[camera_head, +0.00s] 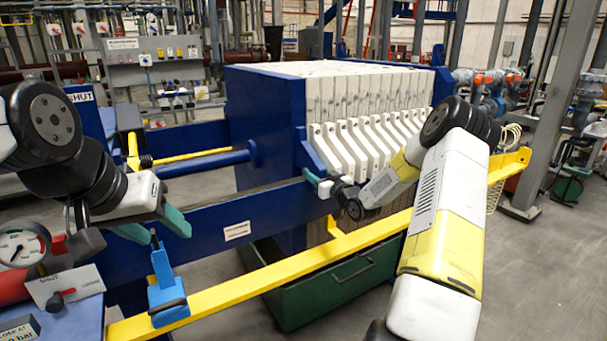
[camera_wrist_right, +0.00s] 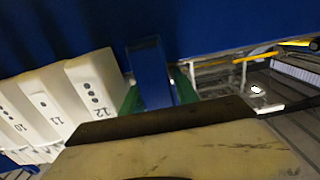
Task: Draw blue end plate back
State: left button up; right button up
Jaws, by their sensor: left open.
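The blue end plate (camera_head: 265,115) stands upright at the near left end of the pale filter plate stack (camera_head: 365,95), against it. Its blue side handle (camera_head: 316,153) sticks out toward me; it also shows in the right wrist view (camera_wrist_right: 150,72). My right gripper (camera_head: 319,184) is at the lower end of this handle. In the right wrist view its green fingers (camera_wrist_right: 160,96) lie on either side of the handle. I cannot tell whether they press on it. My left gripper (camera_head: 153,227) is open and empty at the left, above the blue side beam.
A dark green bin (camera_head: 340,285) stands below. A gauge (camera_head: 20,248) and lever panel (camera_head: 66,288) are at lower left. Numbered plate handles (camera_wrist_right: 85,85) line up beside the blue handle.

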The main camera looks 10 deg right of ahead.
jog(key=shift+w+a, duration=0.15)
jog(key=shift+w, duration=0.3)
grip_shut()
jog(key=shift+f, duration=0.1)
dwell(1.1)
